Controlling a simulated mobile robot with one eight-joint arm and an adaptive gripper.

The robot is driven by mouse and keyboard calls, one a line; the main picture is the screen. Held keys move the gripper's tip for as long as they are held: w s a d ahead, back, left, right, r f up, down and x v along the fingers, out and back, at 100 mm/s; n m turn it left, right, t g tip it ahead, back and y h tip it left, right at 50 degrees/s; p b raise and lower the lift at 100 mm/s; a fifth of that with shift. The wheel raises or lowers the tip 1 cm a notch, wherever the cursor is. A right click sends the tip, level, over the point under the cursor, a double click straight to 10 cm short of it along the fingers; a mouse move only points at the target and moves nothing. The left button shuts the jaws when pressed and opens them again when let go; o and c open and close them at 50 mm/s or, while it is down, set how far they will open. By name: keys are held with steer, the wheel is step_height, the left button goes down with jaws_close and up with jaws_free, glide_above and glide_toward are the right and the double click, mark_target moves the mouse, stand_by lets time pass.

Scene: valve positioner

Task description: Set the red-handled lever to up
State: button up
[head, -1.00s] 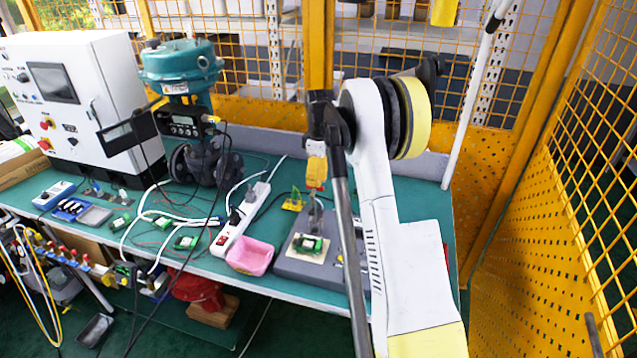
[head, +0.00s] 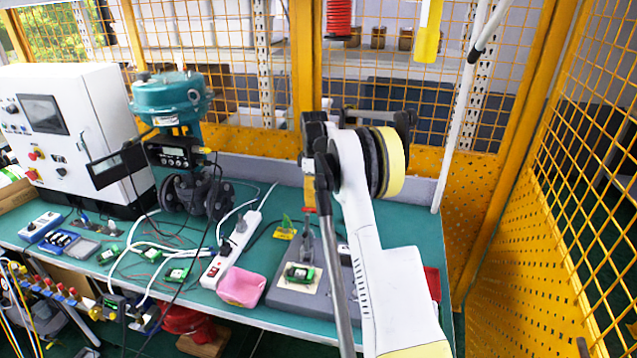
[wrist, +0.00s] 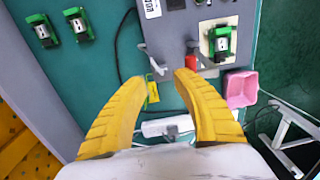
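The red-handled lever (wrist: 191,62) stands on a grey panel in the wrist view, its red grip pointing toward my gripper. In the head view a small red patch of it (head: 309,210) shows just below my gripper (head: 309,192). In the wrist view my gripper (wrist: 163,77) is open, its two yellow fingers apart and nothing between the tips. The right fingertip is close beside the red grip; I cannot tell if they touch. The grey panel (head: 281,298) lies on the green table. My arm hides part of the panel.
A green block (wrist: 221,43) is on the panel, with a pink tray (head: 242,287) beside it. A yellow-green tag (wrist: 152,90) lies near the fingers. A white power strip (head: 229,255) and cables lie to the left. A yellow mesh fence (head: 525,270) bounds the right side.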

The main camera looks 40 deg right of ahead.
steer(key=w+d+r+p, duration=0.1)
steer(key=w+d+p, duration=0.2)
steer(key=w+d, duration=0.1)
steer(key=shift+d+r+p, duration=0.35)
steer(key=shift+d, duration=0.25)
stand_by(0.4)
step_height(320, 180, up, 8)
steer(key=shift+f, duration=0.25)
steer(key=shift+w+d, duration=0.15)
stand_by(0.4)
